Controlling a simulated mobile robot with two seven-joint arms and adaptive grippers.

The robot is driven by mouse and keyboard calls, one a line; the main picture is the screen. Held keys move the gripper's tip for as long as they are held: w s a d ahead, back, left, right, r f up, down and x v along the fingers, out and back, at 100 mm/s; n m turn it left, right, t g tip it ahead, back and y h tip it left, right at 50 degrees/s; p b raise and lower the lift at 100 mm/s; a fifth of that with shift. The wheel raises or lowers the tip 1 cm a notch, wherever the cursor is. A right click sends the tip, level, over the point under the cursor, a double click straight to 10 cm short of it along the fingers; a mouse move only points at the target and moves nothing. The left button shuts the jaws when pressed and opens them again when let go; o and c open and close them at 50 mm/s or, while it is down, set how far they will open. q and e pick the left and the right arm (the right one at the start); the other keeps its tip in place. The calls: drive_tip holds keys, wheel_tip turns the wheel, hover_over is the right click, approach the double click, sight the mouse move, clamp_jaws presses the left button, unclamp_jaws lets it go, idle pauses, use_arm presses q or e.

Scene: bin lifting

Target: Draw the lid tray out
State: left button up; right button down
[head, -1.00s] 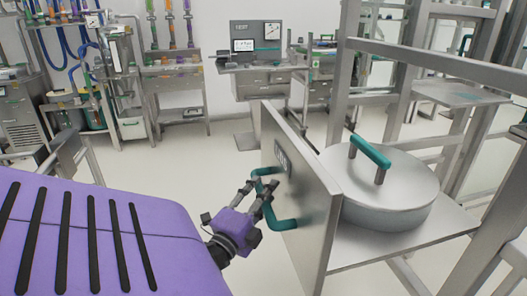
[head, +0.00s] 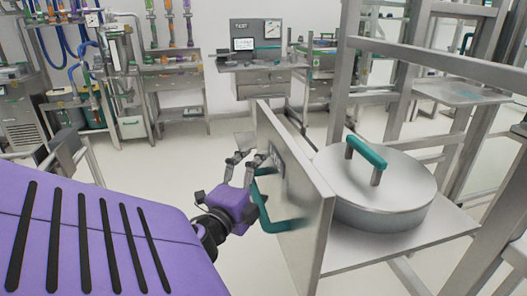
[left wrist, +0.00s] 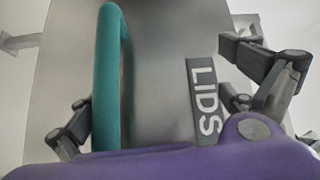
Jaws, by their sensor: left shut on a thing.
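The lid tray has an upright grey front panel (head: 300,190) and a flat metal shelf (head: 350,252) behind it. A round metal lid (head: 385,190) with a teal grip rests on the shelf. A teal bar handle (head: 280,226) stands out from the panel's front. It also shows in the left wrist view (left wrist: 107,80), beside a label reading LIDS (left wrist: 205,100). My left gripper (head: 254,158) is at the upper part of the handle, its fingers on either side of the bar, shut on it. The exact contact is hidden. My right gripper is not in view.
The tray sits in a grey metal frame (head: 440,62) with posts and rails on the right. Open floor (head: 190,160) lies left of the panel. A workbench with a screen (head: 255,62) and shelves stand at the back.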

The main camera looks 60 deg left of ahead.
use_arm(q)
drive_tip(key=shift+s+d+r, duration=0.3)
drive_tip(key=shift+s+d, duration=0.35)
drive_tip(key=c, duration=0.4)
drive_tip(key=shift+b+v, duration=0.55)
drive_tip(key=shift+v, duration=1.35)
drive_tip(key=shift+c, duration=0.3)
drive_tip(key=v, duration=0.1)
drive_tip(key=p+v, duration=0.1)
drive_tip(key=v, duration=0.1)
drive_tip(key=shift+s+r, duration=0.15)
drive_tip(key=shift+s, duration=0.3)
drive_tip(key=c, duration=0.5)
drive_tip(key=shift+s+f, duration=0.1)
drive_tip(key=shift+f, duration=0.3)
drive_tip(key=shift+c, duration=0.2)
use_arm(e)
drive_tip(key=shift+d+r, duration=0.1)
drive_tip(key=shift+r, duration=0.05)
use_arm(q)
drive_tip(key=shift+d, duration=0.1)
drive_tip(key=shift+p, duration=0.45)
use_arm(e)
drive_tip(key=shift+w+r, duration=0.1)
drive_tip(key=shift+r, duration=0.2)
